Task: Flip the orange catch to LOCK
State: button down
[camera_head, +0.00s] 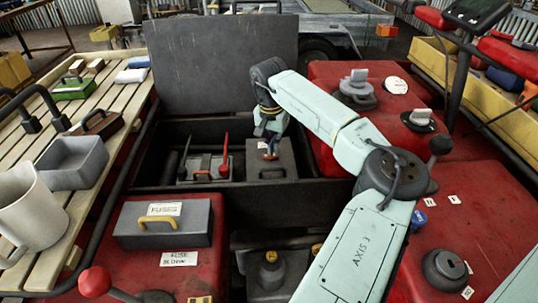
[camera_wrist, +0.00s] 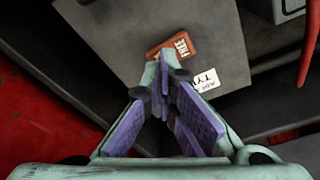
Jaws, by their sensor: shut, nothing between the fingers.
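The orange catch (camera_wrist: 166,48) lies on top of a grey box (camera_wrist: 120,38) in the wrist view. Part of a word shows on or beside it and seems to end in "EE"; the rest is hidden by my fingers. My gripper (camera_wrist: 163,72) is shut and empty, its fingertips overlapping the catch's near edge; I cannot tell whether they touch it. In the head view my gripper (camera_head: 270,155) points down over the grey box (camera_head: 285,165) in the open black bin. A small orange patch shows at the fingertips there.
A white label (camera_wrist: 205,79) is beside the catch. A grey unit with red levers (camera_head: 224,152) stands left of the box. The bin's raised lid (camera_head: 215,65) is behind. A red tank (camera_head: 345,110) is close on the right, a fuse box (camera_head: 165,225) in front.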

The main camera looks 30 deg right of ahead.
aim_at(274, 154)
jog(key=shift+f+b, duration=0.35)
jog(key=shift+f, duration=0.35)
jog(key=shift+r, duration=0.15)
jog(key=shift+r+p, duration=2.35)
jog(key=shift+r, duration=1.1)
jog(key=shift+f, duration=0.15)
